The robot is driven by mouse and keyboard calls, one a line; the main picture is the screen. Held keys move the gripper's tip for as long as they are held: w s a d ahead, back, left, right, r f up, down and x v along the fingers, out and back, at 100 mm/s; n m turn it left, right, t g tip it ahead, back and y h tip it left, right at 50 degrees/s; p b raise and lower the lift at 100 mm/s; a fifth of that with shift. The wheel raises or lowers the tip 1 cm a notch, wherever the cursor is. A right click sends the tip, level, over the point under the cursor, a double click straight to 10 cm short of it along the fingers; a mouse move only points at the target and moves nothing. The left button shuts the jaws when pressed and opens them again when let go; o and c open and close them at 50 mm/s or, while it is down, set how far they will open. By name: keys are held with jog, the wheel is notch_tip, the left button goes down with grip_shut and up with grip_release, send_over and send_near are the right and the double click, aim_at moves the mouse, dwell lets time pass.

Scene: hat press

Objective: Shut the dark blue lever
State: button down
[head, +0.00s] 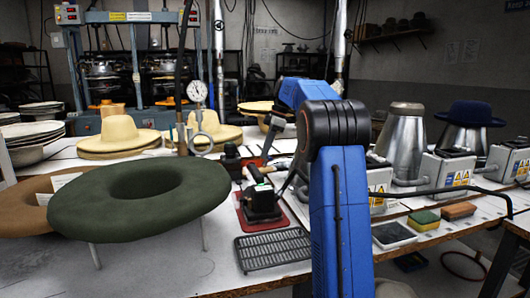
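A long, thin, dark bent bar (445,191) runs along the front of the grey boxes at the right and hooks down at its right end. It looks like a lever, but its colour reads nearly black, so I cannot tell whether it is the dark blue one. My blue arm rises in the middle, and its forearm reaches away over the table. The end of my arm, with my gripper (269,143), is small and dark beyond the forearm. Its fingers cannot be made out. No contact between it and the bar shows.
A green felt hat form (139,199) fills the front left. Straw hats (118,134) lie behind it. A black iron (262,204) sits on a red mat by a dark grate (273,249). Metal hat blocks (404,140) stand at right, with sponges (423,220) on the table edge.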

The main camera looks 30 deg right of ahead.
jog(key=shift+w, duration=0.15)
jog(key=shift+w+a, duration=1.15)
jog(key=shift+a, duration=1.15)
jog(key=v, duration=1)
jog(key=shift+d, duration=0.2)
